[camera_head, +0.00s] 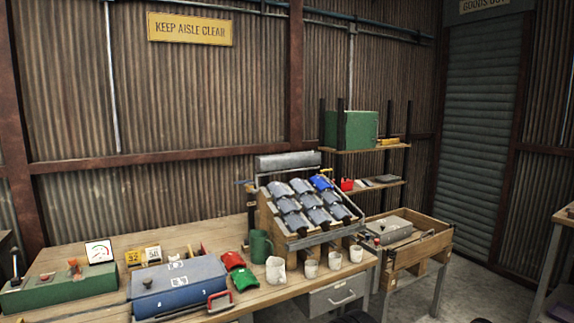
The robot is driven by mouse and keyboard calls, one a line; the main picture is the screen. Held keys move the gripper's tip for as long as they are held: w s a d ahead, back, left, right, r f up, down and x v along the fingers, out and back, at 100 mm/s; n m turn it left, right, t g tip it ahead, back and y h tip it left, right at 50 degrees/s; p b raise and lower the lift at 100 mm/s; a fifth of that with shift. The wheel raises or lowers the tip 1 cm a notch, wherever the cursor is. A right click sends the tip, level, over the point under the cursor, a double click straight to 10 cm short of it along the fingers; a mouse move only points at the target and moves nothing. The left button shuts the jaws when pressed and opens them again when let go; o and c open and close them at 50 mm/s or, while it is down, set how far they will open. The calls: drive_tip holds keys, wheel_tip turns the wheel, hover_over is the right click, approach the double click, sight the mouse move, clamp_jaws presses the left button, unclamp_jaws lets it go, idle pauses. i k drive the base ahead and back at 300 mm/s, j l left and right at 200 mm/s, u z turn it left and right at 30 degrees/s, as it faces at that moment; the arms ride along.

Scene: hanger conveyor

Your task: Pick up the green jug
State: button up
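A green jug (260,247) stands upright on the wooden workbench (85,257). It is left of the slanted rack of grey curved pieces and behind a white cup (275,270). The red and green curved pieces (238,272) lie just left of it. The cup in front seems to cover a little of the jug's lower right side. My gripper is not in view.
Several white cups stand along the bench's front edge below the rack (302,243). A blue toolbox (178,287) with a red-handled tool (218,300) before it lies to the left. A green control box (60,290) is further left. A wooden side table (408,260) stands right.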

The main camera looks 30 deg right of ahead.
sight(259, 242)
drive_tip(key=i+l+u, duration=0.1)
drive_tip(key=i+l, duration=0.2)
drive_tip(key=i+l+u, duration=0.1)
drive_tip(key=i+l, duration=0.2)
drive_tip(key=i+l+u, duration=0.1)
drive_tip(key=i+l, duration=0.15)
drive_tip(key=l, duration=0.2)
drive_tip(key=i+l+u, duration=0.15)
drive_tip(key=i+l, duration=0.15)
drive_tip(key=i+l+u, duration=0.1)
drive_tip(key=i+l, duration=0.15)
drive_tip(key=l, duration=0.25)
